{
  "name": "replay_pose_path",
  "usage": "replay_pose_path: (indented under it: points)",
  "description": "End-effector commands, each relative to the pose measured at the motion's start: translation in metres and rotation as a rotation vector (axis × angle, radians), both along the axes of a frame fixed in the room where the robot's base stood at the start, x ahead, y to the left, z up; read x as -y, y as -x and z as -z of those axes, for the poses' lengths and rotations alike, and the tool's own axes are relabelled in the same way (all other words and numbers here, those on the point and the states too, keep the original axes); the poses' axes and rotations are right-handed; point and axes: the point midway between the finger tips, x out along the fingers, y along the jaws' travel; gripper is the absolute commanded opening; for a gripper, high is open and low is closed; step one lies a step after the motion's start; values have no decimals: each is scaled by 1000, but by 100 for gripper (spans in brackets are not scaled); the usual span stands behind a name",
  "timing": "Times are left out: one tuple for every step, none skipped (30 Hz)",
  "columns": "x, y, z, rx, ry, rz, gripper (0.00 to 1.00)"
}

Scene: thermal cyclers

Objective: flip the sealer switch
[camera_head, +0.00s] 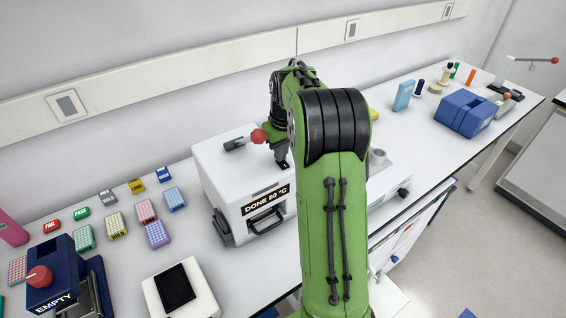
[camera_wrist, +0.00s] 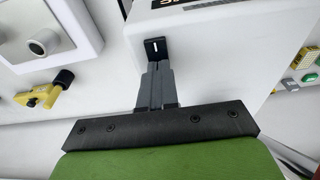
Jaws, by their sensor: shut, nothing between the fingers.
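The sealer is a white box (camera_head: 228,180) on the bench, with a front display reading "DONE 80 °C" (camera_head: 265,201). A small black switch with a white mark shows on the white casing in the wrist view (camera_wrist: 155,46). My gripper (camera_head: 281,156) points down at the top of the box, near its right side, partly hidden by my arm. In the wrist view my gripper's grey fingers (camera_wrist: 158,66) are together and empty, with their tips right at the near edge of the switch. I cannot tell whether they touch it.
A red-knobbed lever (camera_head: 258,136) on top of the box is close to the gripper. A blue device marked "EMPTY" (camera_head: 57,275), a white pad with a black screen (camera_head: 177,287) and colored plates (camera_head: 157,233) are to the left. A blue machine (camera_head: 466,113) is at the right.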

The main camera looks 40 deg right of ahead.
Motion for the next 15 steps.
replay_pose_path:
  points:
    - [0,0,2,0,0,0,0]
    - [0,0,2,0,0,0,0]
    - [0,0,2,0,0,0,0]
    - [0,0,1,0,0,0,0]
    - [0,0,1,0,0,0,0]
    - [0,0,-1,0,0,0,0]
    - [0,0,-4,0,0,0,0]
    - [0,0,-6,0,0,0,0]
    - [0,0,-11,0,0,0,0]
    - [0,0,-14,0,0,0,0]
    - [0,0,-17,0,0,0,0]
    - [0,0,-21,0,0,0,0]
    - [0,0,-24,0,0,0,0]
    - [0,0,-27,0,0,0,0]
    - [0,0,-31,0,0,0,0]
